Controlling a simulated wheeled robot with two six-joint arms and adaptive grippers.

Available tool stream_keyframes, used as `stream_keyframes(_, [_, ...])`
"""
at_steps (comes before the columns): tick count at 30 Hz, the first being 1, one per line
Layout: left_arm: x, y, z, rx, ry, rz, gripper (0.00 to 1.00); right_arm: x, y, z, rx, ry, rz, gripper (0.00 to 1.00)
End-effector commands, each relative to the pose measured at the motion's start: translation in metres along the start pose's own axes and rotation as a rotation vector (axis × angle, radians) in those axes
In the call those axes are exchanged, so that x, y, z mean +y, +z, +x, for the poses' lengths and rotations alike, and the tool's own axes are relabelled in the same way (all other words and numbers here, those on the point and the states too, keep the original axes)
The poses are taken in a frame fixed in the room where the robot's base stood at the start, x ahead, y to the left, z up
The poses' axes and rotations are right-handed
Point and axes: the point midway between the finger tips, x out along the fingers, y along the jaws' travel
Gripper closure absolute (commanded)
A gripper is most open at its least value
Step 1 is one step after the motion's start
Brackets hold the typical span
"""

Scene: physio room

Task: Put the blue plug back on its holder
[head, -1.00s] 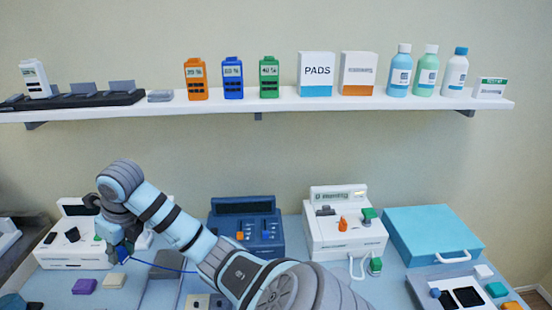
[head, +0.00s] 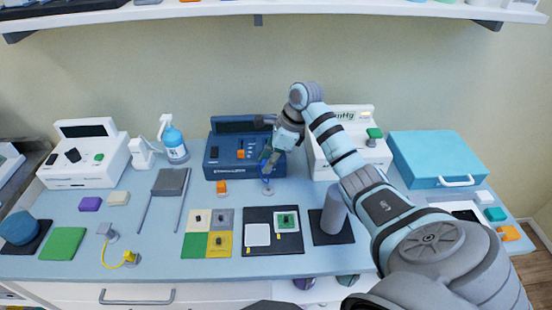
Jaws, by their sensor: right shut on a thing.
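My right gripper (head: 268,156) is in front of the dark blue stimulator box (head: 228,168), with its arm coming in from the right. It is shut on the small blue plug (head: 264,156), which is mostly hidden by the fingers. A blue cable (head: 266,181) hangs in a loop below the gripper. A small grey base (head: 267,191) shows on the table under it; I cannot tell whether this is the plug's holder. An orange plug (head: 222,187) stands in front of the box, to the left. My left gripper is not in view.
A grey cylinder (head: 334,212) stands on a dark mat, right of centre. A turquoise case (head: 436,160) lies at right. Coloured pads (head: 195,245) lie in front. A shelf (head: 70,20) runs above.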

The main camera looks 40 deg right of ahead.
Motion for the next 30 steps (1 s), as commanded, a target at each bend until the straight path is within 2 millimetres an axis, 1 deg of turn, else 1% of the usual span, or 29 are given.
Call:
stream_keyframes(1, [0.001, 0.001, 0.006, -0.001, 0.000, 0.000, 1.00, 0.000, -0.005, 0.009, -0.001, 0.019, -0.042, 0.94])
stream_keyframes(3, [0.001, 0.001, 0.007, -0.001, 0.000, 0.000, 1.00, 0.000, -0.007, 0.013, -0.001, 0.029, -0.077, 0.94])
stream_keyframes(8, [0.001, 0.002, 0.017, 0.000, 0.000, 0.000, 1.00, 0.000, -0.013, 0.024, 0.000, 0.029, -0.080, 0.94])
stream_keyframes(12, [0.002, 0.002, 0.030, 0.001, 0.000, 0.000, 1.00, 0.000, -0.019, 0.040, 0.000, 0.029, -0.079, 0.94])
stream_keyframes(16, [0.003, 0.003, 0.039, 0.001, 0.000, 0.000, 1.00, 0.000, -0.024, 0.052, 0.000, 0.028, -0.080, 0.94])
stream_keyframes(20, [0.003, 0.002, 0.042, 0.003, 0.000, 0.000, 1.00, 0.000, -0.025, 0.056, 0.001, 0.028, -0.080, 0.94])
stream_keyframes(30, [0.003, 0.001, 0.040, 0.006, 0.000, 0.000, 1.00, 0.000, -0.025, 0.054, 0.001, 0.028, -0.080, 0.94])
